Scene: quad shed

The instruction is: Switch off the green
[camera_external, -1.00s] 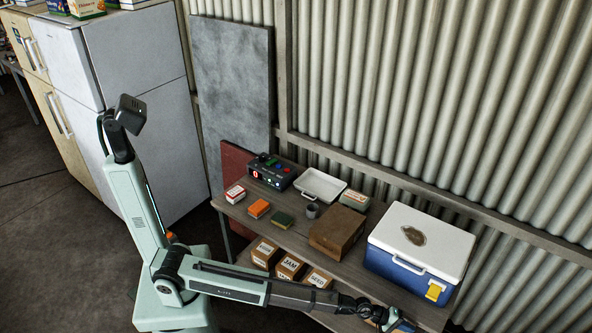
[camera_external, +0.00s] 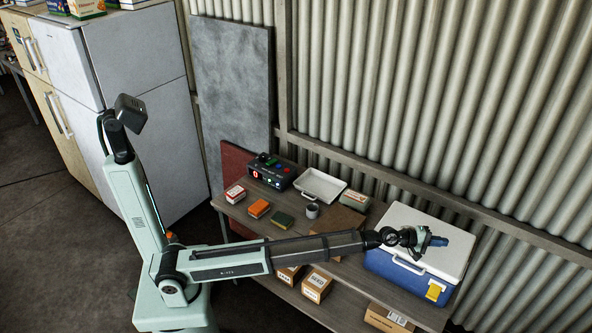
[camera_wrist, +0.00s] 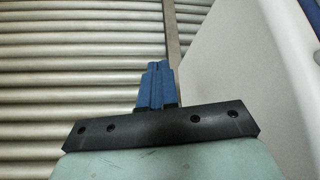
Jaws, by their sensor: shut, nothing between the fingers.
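A dark switch box (camera_external: 270,171) stands at the far left end of the table, with small coloured parts on top. My gripper (camera_external: 438,241) is over the cooler at the right of the table, far from the switch box. Its blue fingers (camera_wrist: 157,86) are together and empty in the wrist view. The switch box is not in the wrist view.
A blue and white cooler (camera_external: 409,268) stands at the table's right end. A white tray (camera_external: 320,184), a grey cup (camera_external: 312,211) and several small boxes lie between. A brown box (camera_external: 343,219) is partly hidden by my arm. The corrugated wall (camera_external: 430,100) rises behind.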

